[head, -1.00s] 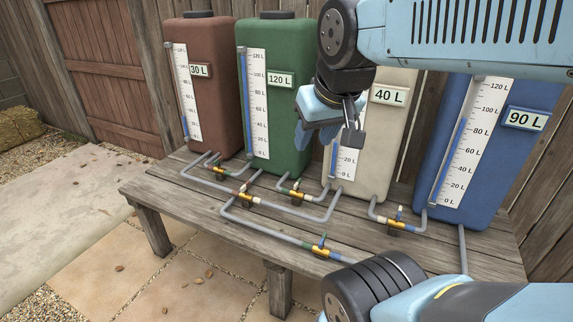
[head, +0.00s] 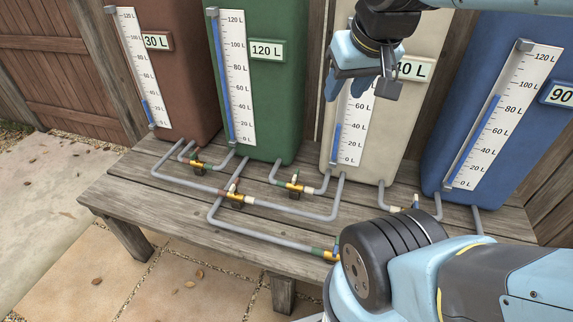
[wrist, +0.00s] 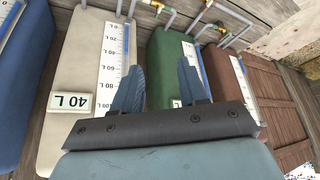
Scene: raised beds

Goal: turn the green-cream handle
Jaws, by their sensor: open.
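The green-cream valve (head: 294,186) is a brass fitting with a small upright handle, on the grey pipe between the green tank (head: 262,95) and the cream tank (head: 385,140). Its handle stands above the bench, apart from my gripper. My gripper (head: 358,88) is open and empty, high in front of the cream tank, above and to the right of that valve. In the wrist view the two blue fingers (wrist: 158,88) are spread apart with nothing between them. Small brass valves show at the top of that view; I cannot tell surely which is the green-cream one.
Other valves sit nearby: one by the red-brown tank (head: 197,165), one on the middle pipe (head: 235,200), one by the blue tank (head: 402,209). A front valve (head: 328,254) is partly covered by my arm. The wooden bench (head: 130,200) is otherwise clear.

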